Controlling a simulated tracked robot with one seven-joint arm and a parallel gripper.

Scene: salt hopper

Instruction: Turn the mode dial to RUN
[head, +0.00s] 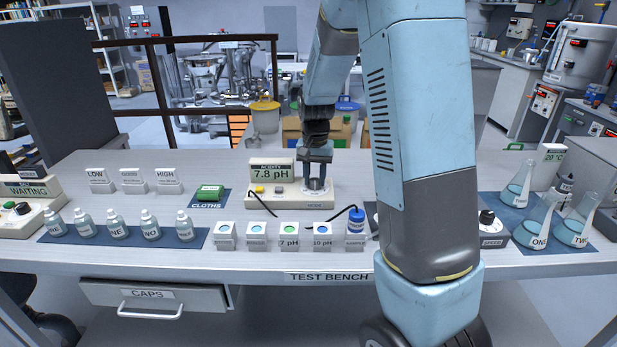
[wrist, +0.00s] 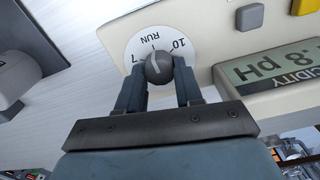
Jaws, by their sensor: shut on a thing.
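The mode dial is a grey round knob (wrist: 158,69) on a white disc marked 7, RUN and 10 in the wrist view. Its white line points roughly to the RUN side; I cannot tell whether it lines up exactly. The dial sits on the cream acidity meter (head: 272,201), whose screen (head: 272,174) reads 7.8 pH. My gripper (wrist: 159,74) has one finger on each side of the knob and is shut on it. In the head view my gripper (head: 315,183) reaches down over the meter's right end, mostly hiding the knob.
A green cloth pack (head: 208,192) lies left. Several bottles (head: 117,225) stand further left, flasks (head: 540,222) at right. A box (head: 32,190) reads WAITING.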

